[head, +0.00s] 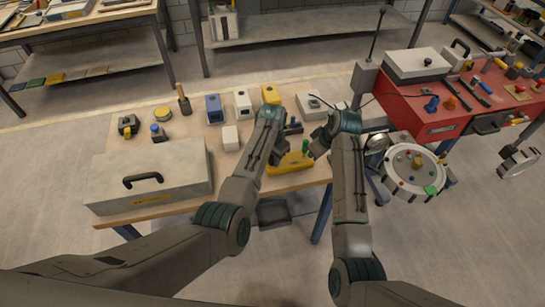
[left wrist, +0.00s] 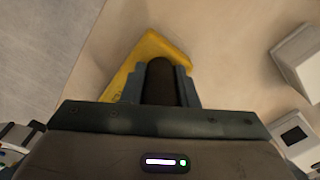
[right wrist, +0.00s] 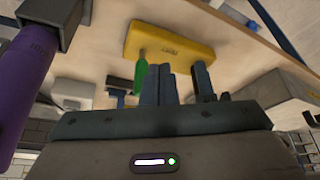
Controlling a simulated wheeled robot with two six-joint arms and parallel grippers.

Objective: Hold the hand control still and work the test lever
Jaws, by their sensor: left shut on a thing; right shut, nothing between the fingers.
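The yellow hand control (head: 290,163) lies near the table's front edge; it also shows in the right wrist view (right wrist: 170,40). Its green test lever (right wrist: 140,75) stands up from it and shows in the head view (head: 305,147). My left gripper (left wrist: 160,80) is shut on a dark round grip, with the yellow body just beyond; my left arm hides this grasp in the head view. My right gripper (head: 318,148) is shut and empty, close beside the lever. In the right wrist view (right wrist: 180,80) the lever is left of the fingers; I cannot tell whether they touch.
Blue (head: 214,108), white (head: 243,104) and yellow (head: 270,93) boxes stand behind on the table. A grey case (head: 150,180) fills the left end. A red bench (head: 440,118) and a round tray (head: 415,175) stand right. A purple cylinder (right wrist: 28,75) is close in the right wrist view.

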